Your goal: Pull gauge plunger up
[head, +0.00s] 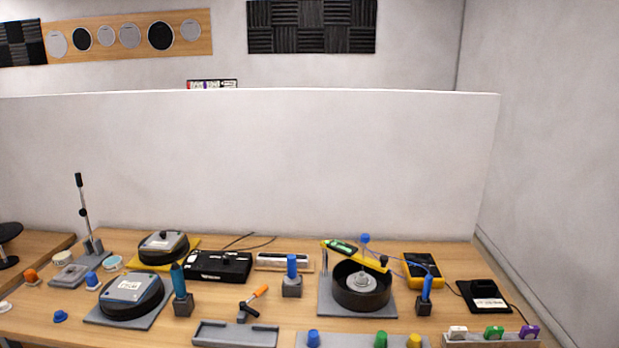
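A yellow bar with a green display (342,247) lies tilted across a black round bowl (346,294), which stands on a grey plate (328,303) right of centre. A small blue knob (365,238) stands on a thin stem behind the bar; it may be the gauge plunger, but I cannot tell for sure. A round silver part (361,281) sits inside the bowl. A yellow meter with a dark face (422,266) stands just to the right, with blue leads near it. My gripper is not in view.
Blue-handled tools in grey blocks stand at left (180,285), centre (292,274) and right (425,292). Round black devices (132,295) sit at left, beside an upright lever (82,205). A white partition (250,160) rises behind the table.

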